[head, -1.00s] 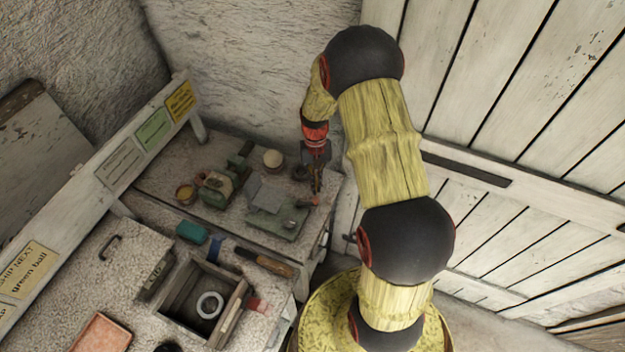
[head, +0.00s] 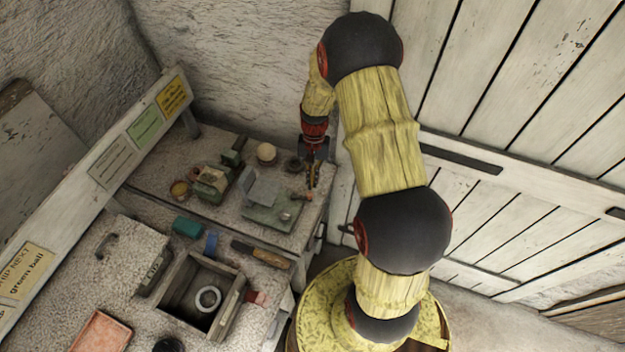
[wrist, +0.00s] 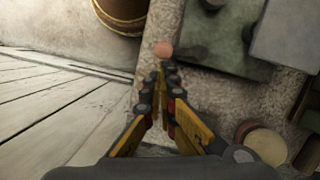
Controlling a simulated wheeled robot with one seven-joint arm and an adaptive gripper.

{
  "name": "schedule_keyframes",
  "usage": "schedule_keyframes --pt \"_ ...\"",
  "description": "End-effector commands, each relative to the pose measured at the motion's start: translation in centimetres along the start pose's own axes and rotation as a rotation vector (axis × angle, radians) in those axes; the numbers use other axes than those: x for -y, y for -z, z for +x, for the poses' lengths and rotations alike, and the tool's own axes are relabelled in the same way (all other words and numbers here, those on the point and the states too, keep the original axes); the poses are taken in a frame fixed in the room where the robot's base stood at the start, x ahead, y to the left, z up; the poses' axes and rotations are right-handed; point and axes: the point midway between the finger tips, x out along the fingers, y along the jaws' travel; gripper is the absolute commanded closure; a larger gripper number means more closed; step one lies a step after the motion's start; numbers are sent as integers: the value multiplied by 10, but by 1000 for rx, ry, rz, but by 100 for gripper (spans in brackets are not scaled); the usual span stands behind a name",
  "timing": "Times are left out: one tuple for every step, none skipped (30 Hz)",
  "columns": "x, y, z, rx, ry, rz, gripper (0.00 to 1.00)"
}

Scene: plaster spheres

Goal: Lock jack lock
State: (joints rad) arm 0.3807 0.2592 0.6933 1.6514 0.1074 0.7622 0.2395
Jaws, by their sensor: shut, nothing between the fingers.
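The jack (head: 268,220) is a flat green base with a grey plate tilted up on it, on the far bench. I take its lock to be the small lever with a pinkish knob (head: 308,196) at its right edge. The knob (wrist: 163,49) also shows in the wrist view, just past my fingertips, with a dark shaft running right over the green base (wrist: 225,30). My gripper (head: 314,183) is shut and empty, close to the knob. In the wrist view its yellow and black fingers (wrist: 166,72) meet just short of it; whether they touch cannot be told.
A green machine (head: 212,185) and a pale round pot (head: 266,152) stand left of and behind the jack. A white plank wall (head: 520,120) rises close on the right. On the near bench are an open box (head: 170,300) with a ring and a wooden-handled tool (head: 260,254).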

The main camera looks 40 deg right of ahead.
Motion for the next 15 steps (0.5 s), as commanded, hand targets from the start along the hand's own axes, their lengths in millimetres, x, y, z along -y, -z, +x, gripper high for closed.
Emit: schedule_keyframes --pt "0 0 0 0 0 0 100" --pt "0 0 -1 0 0 0 100" --pt "0 0 -2 -1 0 -1 100" --pt "0 0 -4 -1 0 -1 100" --pt "0 1 -6 -2 0 -1 100" --pt "0 1 -11 -3 1 -1 100" --pt "0 1 -15 -3 1 -1 100" --pt "0 1 -20 -4 1 -1 100" --pt "0 2 -27 -5 1 -1 100" --pt "0 2 -33 -6 1 -1 100" --pt "0 1 -39 -4 1 -1 100" --pt "0 2 -47 -5 1 -1 100" --pt "0 2 -54 -4 1 -1 100" --pt "0 2 -60 -5 1 -1 100" --pt "0 1 -68 -4 1 0 100"
